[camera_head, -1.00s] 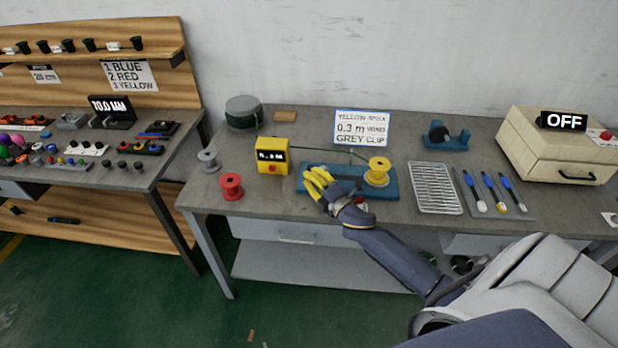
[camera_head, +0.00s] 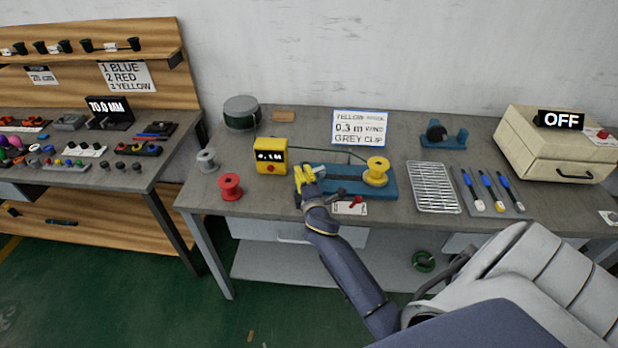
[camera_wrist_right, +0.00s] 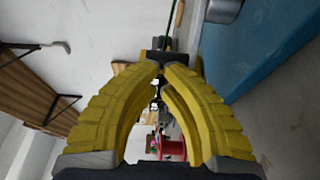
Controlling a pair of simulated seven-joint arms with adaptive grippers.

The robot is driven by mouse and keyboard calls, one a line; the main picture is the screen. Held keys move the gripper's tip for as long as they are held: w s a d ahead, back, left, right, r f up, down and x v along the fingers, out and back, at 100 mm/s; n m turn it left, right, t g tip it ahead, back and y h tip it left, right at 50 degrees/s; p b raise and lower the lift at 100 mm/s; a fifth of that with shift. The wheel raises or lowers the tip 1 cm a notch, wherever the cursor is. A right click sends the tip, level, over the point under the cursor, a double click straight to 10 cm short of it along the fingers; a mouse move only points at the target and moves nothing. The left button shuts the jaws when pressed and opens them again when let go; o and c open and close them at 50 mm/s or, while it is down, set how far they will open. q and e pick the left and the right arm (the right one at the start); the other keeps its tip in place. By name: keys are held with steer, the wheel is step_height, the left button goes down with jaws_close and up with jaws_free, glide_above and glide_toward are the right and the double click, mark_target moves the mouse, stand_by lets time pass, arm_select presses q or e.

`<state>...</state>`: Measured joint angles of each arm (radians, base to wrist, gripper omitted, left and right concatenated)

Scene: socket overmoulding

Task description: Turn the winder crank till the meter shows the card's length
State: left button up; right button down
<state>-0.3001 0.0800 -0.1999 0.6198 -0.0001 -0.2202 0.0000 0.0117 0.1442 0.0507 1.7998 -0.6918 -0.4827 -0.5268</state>
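The yellow meter (camera_head: 270,156) stands on the bench; its small display appears to read 0.1 M. The card (camera_head: 360,128) behind it reads yellow spool, 0.3 m wind, grey clip. The blue winder (camera_head: 388,187) lies to the meter's right, with a yellow spool (camera_head: 377,171) on its right end. A red crank knob (camera_head: 357,201) shows at its front edge. My right gripper (camera_head: 305,174) is at the winder's left end, left of the red knob. My left gripper is out of view.
A red spool (camera_head: 230,187) and a grey spool (camera_head: 207,161) stand to the left. A dark line runs from the meter towards the yellow spool.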

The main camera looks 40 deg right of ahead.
steer(key=shift+w+m+g+h, duration=0.4)
steer(key=shift+w+m+h, duration=0.2)
steer(key=shift+h, duration=0.2)
steer(key=shift+a+x, duration=0.15)
steer(key=shift+x, duration=0.55)
steer(key=shift+a+x, duration=0.15)
steer(key=shift+x, duration=0.55)
steer(key=shift+w, duration=0.2)
steer(key=shift+s, duration=0.1)
